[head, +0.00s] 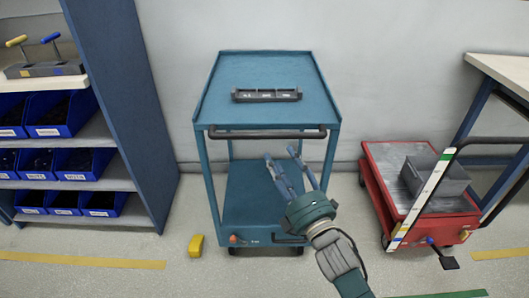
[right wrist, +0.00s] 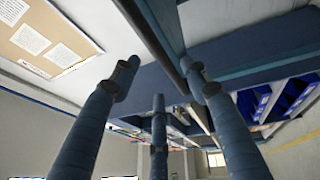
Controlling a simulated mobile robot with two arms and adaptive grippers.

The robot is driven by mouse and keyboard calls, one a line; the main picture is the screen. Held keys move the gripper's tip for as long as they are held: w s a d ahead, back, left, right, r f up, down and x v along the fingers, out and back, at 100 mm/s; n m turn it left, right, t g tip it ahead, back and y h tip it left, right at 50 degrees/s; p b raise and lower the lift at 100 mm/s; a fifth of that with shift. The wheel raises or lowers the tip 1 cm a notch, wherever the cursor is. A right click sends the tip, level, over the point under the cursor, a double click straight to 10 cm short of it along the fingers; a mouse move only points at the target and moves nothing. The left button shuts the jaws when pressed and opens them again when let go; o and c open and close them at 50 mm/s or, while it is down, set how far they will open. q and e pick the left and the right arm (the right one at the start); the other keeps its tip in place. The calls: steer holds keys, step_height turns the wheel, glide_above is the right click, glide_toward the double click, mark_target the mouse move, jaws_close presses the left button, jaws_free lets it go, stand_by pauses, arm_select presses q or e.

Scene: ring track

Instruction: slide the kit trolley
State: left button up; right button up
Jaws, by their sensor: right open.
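The blue kit trolley (head: 263,75) stands against the wall in the middle of the head view. A dark rack lies on its top tray (head: 267,95). A dark push handle (head: 267,133) runs along its near edge. My right gripper (head: 282,156) is open and empty, its fingers pointing up just below the handle in the picture. In the right wrist view the spread fingers of this gripper (right wrist: 158,85) show, with a dark bar close by the right finger; I cannot tell whether they touch. My left gripper is not in view.
A blue shelf rack with blue bins (head: 62,115) stands on the left. A red trolley (head: 385,170) carrying a grey box (head: 437,180) stands on the right, beside a bench (head: 505,72). A yellow block (head: 196,246) lies on the floor near the blue trolley's left front.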

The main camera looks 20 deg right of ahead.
mark_target(267, 137)
steer(key=x, duration=1)
steer(key=shift+r, duration=0.25)
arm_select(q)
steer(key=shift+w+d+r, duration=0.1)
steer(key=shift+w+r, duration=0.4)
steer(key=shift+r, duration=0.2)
arm_select(e)
steer(key=shift+w, duration=0.35)
steer(key=shift+c, duration=0.3)
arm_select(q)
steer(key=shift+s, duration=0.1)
arm_select(e)
jaws_close()
